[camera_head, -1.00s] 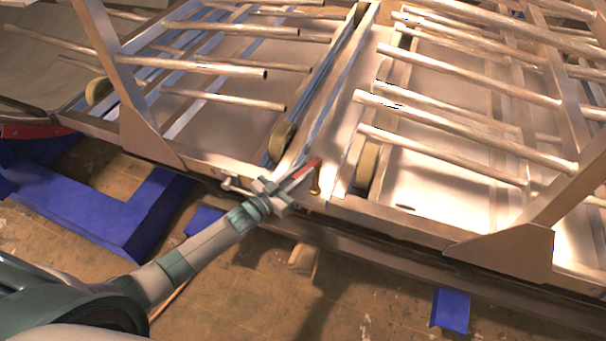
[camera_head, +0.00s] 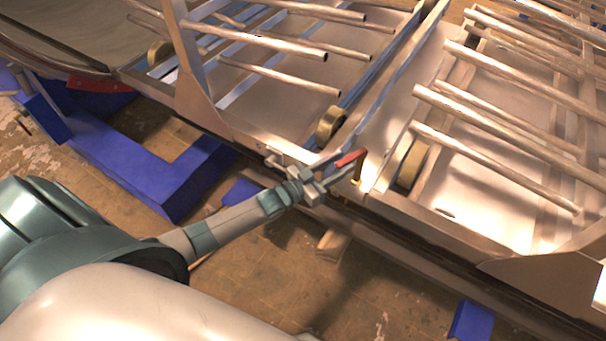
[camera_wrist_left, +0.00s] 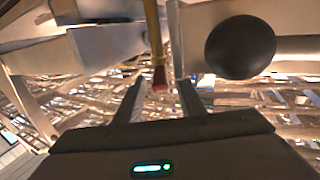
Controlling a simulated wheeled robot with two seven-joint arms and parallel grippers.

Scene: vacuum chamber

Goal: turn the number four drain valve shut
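The drain valve shows as a brass body (camera_head: 358,174) with a red lever handle (camera_head: 350,158) at the front edge of the metal frame. I can read no number on it. My left gripper (camera_head: 335,168) is at the handle's left end. In the left wrist view, my left gripper's two dark fingers (camera_wrist_left: 160,99) are apart. The handle's red end (camera_wrist_left: 160,78) lies between their tips, with a gap visible on both sides. A yellowish stretch of the valve (camera_wrist_left: 153,32) runs up from it. My right gripper is not in view.
Metal rails and rods (camera_head: 490,120) and brass-coloured rollers (camera_head: 331,124) fill the area behind the valve. A blue support (camera_head: 130,180) stands at the left below the frame. In the left wrist view, a dark round knob (camera_wrist_left: 240,48) is close on the right.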

